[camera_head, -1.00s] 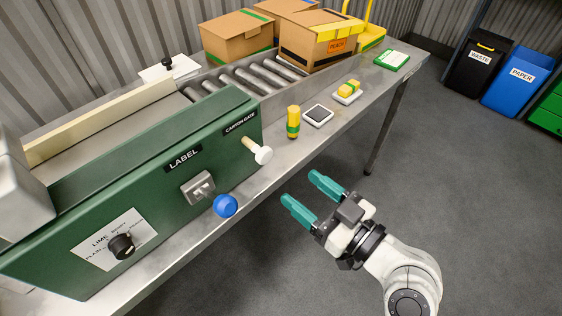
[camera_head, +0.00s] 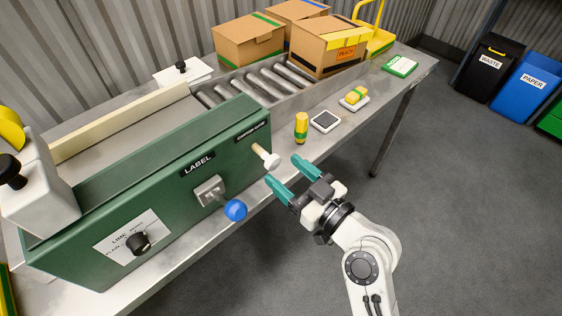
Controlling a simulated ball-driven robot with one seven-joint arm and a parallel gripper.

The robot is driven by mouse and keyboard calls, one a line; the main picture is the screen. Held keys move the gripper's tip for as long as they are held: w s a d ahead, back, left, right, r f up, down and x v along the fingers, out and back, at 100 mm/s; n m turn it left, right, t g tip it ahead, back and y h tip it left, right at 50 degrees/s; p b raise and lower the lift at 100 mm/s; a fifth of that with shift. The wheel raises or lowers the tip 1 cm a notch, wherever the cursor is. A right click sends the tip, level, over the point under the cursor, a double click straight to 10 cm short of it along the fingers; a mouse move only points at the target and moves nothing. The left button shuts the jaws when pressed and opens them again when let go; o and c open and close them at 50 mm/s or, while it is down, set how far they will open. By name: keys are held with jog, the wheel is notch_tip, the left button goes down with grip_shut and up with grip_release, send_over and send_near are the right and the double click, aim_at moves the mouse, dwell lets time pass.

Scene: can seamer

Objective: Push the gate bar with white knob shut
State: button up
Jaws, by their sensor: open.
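The gate bar (camera_head: 258,149) is a short cream rod that sticks out of the right end of the green machine front, under a small black label. Its white knob (camera_head: 272,161) is on the outer end. My gripper (camera_head: 287,173) is open and empty, its two teal fingers pointing up and left. The fingertips are just right of and below the knob in the picture. I cannot tell whether a fingertip touches it.
A blue ball-ended lever (camera_head: 235,209) sticks out left of my gripper. A yellow-green bottle (camera_head: 301,127), a small grey-framed device (camera_head: 325,121) and a tray with yellow blocks (camera_head: 354,97) stand on the bench beyond. Cartons (camera_head: 327,47) sit on the rollers (camera_head: 262,84).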

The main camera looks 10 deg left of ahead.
jog(key=shift+x, duration=1.3)
jog(key=shift+c, duration=0.3)
grip_shut()
